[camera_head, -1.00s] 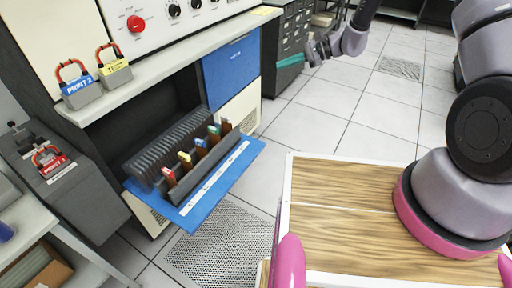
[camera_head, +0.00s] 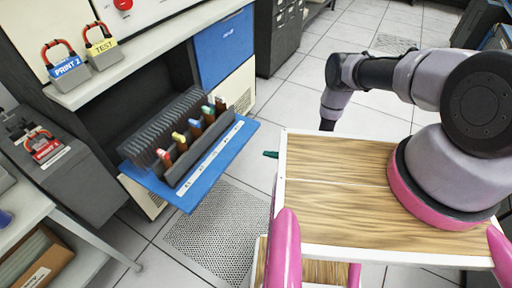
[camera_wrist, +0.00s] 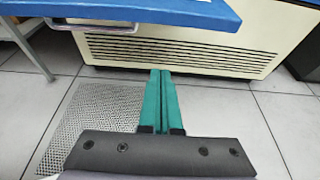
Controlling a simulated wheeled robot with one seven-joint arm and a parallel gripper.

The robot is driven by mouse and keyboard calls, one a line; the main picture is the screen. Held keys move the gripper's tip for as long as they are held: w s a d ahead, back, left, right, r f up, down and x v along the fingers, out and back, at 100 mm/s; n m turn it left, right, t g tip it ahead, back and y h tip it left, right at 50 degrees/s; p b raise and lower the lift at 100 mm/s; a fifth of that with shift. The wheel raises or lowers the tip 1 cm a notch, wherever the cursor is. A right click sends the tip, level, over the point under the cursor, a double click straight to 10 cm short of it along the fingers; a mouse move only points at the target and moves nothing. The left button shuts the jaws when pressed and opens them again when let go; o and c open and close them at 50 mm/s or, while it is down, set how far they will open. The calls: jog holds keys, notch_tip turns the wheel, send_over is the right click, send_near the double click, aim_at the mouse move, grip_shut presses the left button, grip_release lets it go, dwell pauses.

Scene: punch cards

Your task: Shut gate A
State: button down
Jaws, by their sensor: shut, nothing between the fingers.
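A blue gate (camera_head: 222,156) hangs folded down and open from the dark cabinet bay, with a white label strip along it. Its edge crosses the top of the wrist view (camera_wrist: 200,14), with a metal handle (camera_wrist: 100,26) below it at the left. A second blue panel (camera_head: 226,45) stands upright and closed at the right; its lettering is too small to read. I cannot tell which is marked A. My gripper (camera_wrist: 162,73) has teal fingers, shut and empty, low in front of the open gate. In the head view only its tips (camera_head: 271,154) show beside the wooden top.
Padlock blocks marked PRINT 2 (camera_head: 69,75) and TEST (camera_head: 105,52) sit on the shelf above. A perforated floor tile (camera_head: 210,235) lies below; the floor in front is clear.

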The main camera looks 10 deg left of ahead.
jog(key=x, duration=1)
jog(key=shift+s+d+r, duration=0.1)
jog(key=shift+d+r, duration=0.05)
jog(key=shift+r, duration=1.95)
